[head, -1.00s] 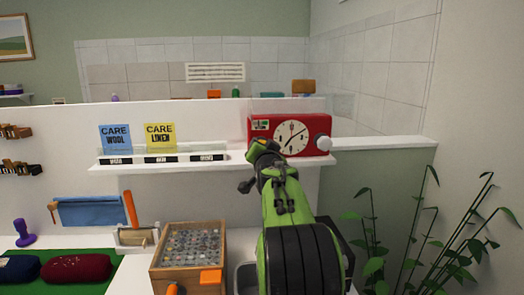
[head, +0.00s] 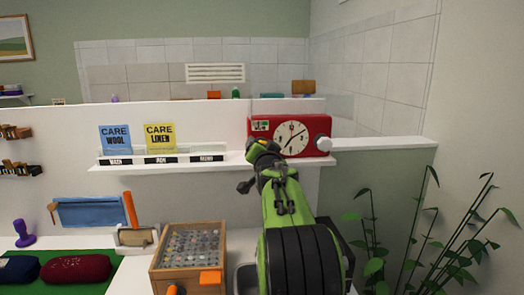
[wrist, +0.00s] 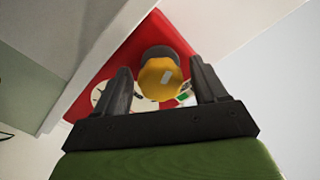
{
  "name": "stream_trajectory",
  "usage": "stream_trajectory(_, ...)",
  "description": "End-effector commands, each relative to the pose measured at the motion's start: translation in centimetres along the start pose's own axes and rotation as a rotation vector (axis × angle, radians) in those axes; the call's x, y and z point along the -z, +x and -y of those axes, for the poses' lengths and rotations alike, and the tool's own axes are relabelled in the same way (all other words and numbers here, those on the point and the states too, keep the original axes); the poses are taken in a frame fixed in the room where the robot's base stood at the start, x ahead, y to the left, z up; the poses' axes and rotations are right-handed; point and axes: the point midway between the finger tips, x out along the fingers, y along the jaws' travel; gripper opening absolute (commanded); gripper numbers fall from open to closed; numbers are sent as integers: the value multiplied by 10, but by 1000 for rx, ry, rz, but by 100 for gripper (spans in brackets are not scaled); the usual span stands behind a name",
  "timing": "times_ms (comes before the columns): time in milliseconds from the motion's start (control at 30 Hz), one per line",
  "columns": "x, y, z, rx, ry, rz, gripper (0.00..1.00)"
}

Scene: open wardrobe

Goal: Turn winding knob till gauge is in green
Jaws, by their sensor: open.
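A red clock box (head: 309,126) with a round white dial (head: 294,139) stands on the white shelf. A small gauge window (head: 261,125) with green in it is at its upper left; it also shows in the wrist view (wrist: 184,97), but its pointer is too small to read. A white knob (head: 323,144) is on its right side. A yellow winding knob (wrist: 158,82) with a pale mark sits on a grey base on the red face. My gripper (wrist: 160,69) is open, its fingers on either side of the yellow knob; contact cannot be told. In the head view, my gripper (head: 257,151) hides most of that knob.
The shelf (head: 225,164) also carries blue and yellow care cards (head: 160,136) at the left. Below are a wooden box of small items (head: 188,256), a roller and a green mat (head: 100,287). A plant (head: 375,235) stands at the right.

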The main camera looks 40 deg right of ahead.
Motion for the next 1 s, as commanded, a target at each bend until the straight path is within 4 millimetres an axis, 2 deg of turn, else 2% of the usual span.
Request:
stream_trajectory(167, 0, -16, 0, 1, 1, -1, 72)
stream_trajectory(500, 0, -111, 0, 2, 2, -1, 72)
stream_trajectory(633, 0, -140, 0, 2, 1, -2, 72)
stream_trajectory(800, 0, -157, 0, 1, 0, 0, 72)
stream_trajectory(1000, 0, -158, 0, 0, 0, 1, 72)
